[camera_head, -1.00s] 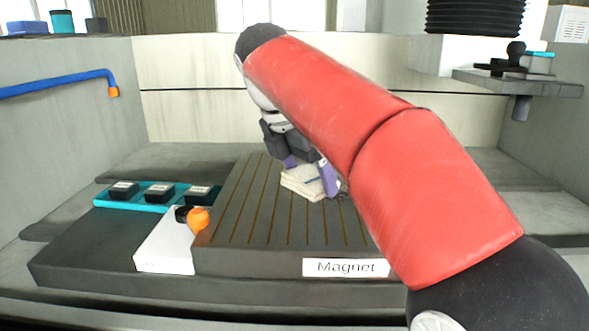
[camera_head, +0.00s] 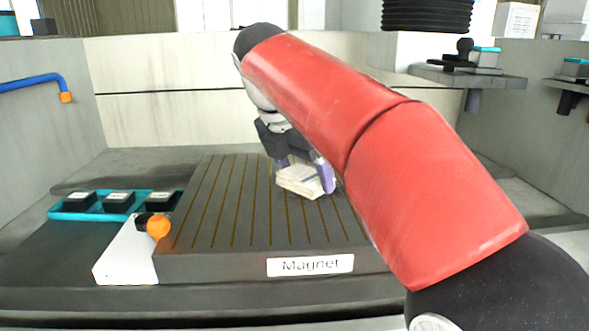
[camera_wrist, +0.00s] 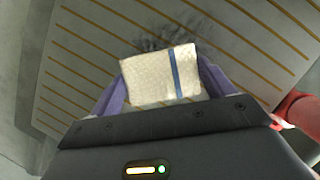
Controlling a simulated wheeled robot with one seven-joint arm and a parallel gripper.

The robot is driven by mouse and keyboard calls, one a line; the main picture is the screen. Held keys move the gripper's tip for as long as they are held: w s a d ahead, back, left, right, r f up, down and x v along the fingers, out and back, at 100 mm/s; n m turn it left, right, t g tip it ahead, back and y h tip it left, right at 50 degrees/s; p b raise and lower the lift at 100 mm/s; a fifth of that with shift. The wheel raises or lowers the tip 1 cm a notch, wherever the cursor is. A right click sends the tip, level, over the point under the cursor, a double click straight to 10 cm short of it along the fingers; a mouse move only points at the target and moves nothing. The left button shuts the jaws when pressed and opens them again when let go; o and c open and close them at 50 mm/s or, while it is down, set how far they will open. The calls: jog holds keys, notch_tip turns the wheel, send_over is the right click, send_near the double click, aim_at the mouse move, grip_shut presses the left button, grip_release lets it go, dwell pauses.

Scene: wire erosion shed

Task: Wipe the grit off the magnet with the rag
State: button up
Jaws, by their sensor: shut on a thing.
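The magnet (camera_head: 215,215) is a dark grey block with gold-brown lines across its top and a white "Magnet" label on its front. My gripper (camera_head: 305,177) is over the right part of the magnet, its purple fingers shut on the rag (camera_head: 298,183). The rag is a cream, folded pad with a blue stripe, and it also shows between the fingers in the wrist view (camera_wrist: 158,78). I cannot tell whether the rag touches the magnet. Dark smudges that look like grit (camera_wrist: 160,40) lie just beyond the rag in the wrist view. My arm hides the magnet's right side.
A teal tray (camera_head: 88,213) with black blocks stands left of the magnet. A white block with an orange knob (camera_head: 158,228) adjoins the magnet's left side. A blue pipe (camera_head: 35,83) juts from the left wall. A grey shelf (camera_head: 440,75) juts out at back right.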

aim_at(241, 192)
jog(key=shift+d, duration=4.6)
jog(key=shift+s, duration=0.8)
jog(key=shift+a+f, duration=0.2)
jog(key=shift+a, duration=1.75)
jog(key=shift+a+r, duration=0.2)
jog(key=shift+a, duration=3.65)
jog(key=shift+a+f, duration=0.2)
jog(key=shift+a, duration=4.35)
jog(key=shift+r, duration=0.15)
jog(key=shift+r, duration=1.45)
